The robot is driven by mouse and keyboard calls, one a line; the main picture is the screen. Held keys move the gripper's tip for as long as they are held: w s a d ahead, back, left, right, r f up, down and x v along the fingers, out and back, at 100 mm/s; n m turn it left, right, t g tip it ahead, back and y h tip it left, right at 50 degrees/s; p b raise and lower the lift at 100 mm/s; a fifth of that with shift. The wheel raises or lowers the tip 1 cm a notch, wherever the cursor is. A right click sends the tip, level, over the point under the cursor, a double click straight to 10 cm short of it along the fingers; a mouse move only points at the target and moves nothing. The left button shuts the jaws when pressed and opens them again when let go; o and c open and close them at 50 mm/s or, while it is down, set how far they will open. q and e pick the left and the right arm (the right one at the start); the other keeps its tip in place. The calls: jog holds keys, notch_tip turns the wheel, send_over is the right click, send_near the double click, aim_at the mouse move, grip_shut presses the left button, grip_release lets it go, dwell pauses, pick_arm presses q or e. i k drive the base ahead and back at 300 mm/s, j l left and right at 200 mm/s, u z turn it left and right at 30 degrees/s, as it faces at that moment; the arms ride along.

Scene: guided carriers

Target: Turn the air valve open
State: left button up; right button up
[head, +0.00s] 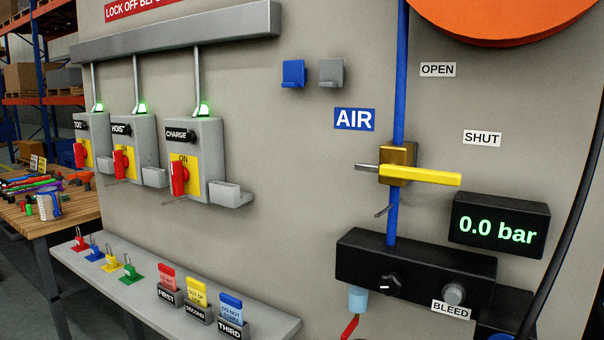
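The air valve (397,157) is a brass body on a vertical blue pipe (399,80), right of the blue AIR sign (354,120). Its yellow handle (430,174) points right, roughly level and across the pipe. The OPEN label (438,70) is above the handle beside the pipe, and the SHUT label (482,138) is above right of the handle. The gauge (499,226) below right reads 0.0 bar in green. Neither of my grippers shows in the head view.
A black manifold (365,262) with a BLEED knob (453,294) sits below the valve. A black hose hangs at right. Left are switch boxes (207,135) with red handles, a shelf (90,262) with padlocks and tags, and a wooden bench (30,213). The wall around the handle is clear.

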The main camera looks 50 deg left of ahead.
aim_at(443, 177)
jog(key=i+l+u, duration=0.1)
jog(key=u, duration=0.35)
jog(key=l+u, duration=0.25)
jog(key=u, duration=0.2)
jog(key=i+l+u, duration=0.1)
jog(key=l+u, duration=0.15)
jog(key=u, duration=0.2)
jog(key=l+u, duration=0.2)
jog(key=u, duration=0.25)
jog(key=l+u, duration=0.25)
jog(key=u, duration=0.25)
